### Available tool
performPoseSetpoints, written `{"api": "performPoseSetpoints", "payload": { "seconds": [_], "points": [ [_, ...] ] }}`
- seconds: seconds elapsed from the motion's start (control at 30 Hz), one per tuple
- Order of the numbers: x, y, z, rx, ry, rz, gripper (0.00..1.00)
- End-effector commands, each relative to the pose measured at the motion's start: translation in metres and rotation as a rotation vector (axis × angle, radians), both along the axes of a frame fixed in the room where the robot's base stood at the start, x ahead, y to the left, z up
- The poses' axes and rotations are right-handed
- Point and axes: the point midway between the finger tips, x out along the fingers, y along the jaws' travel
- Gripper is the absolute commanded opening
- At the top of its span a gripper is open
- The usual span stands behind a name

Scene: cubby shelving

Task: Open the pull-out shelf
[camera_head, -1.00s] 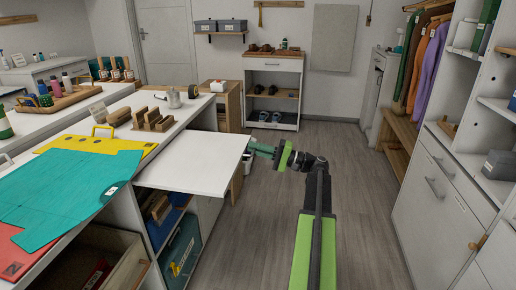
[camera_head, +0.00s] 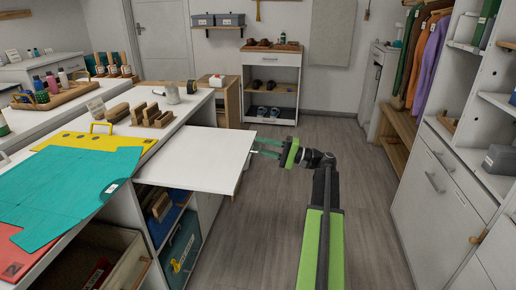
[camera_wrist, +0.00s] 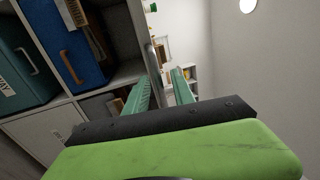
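The pull-out shelf (camera_head: 195,160) is a flat white board sticking out to the right from under the workbench top. A small light handle (camera_head: 253,152) shows at its right edge. My gripper (camera_head: 257,147) is beside that edge, its two teal fingers spread apart with a gap between them. In the wrist view the fingers (camera_wrist: 160,88) are also apart, and the board's thin edge (camera_wrist: 154,66) runs between and beyond them. I cannot tell whether a finger touches the handle. Nothing is clamped.
The workbench carries teal, yellow and red sheets (camera_head: 75,185) and wooden blocks (camera_head: 150,115). Below the shelf is a cubby with blue and teal boxes (camera_head: 180,250). White cabinets (camera_head: 440,190) line the right side. The grey floor (camera_head: 320,130) between is clear.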

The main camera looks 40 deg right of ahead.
Motion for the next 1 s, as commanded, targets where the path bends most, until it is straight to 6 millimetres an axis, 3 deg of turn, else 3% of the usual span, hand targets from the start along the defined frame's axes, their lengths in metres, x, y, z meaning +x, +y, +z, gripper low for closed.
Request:
{"api": "performPoseSetpoints", "payload": {
  "seconds": [0.27, 0.7, 1.0],
  "points": [
    [-0.008, -0.009, -0.003, 0.0, 0.0, -0.004, 0.3],
    [-0.094, -0.086, -0.028, 0.0, 0.0, -0.005, 0.3],
    [-0.127, -0.112, -0.034, 0.0, 0.0, 0.0, 0.3]
  ]
}}
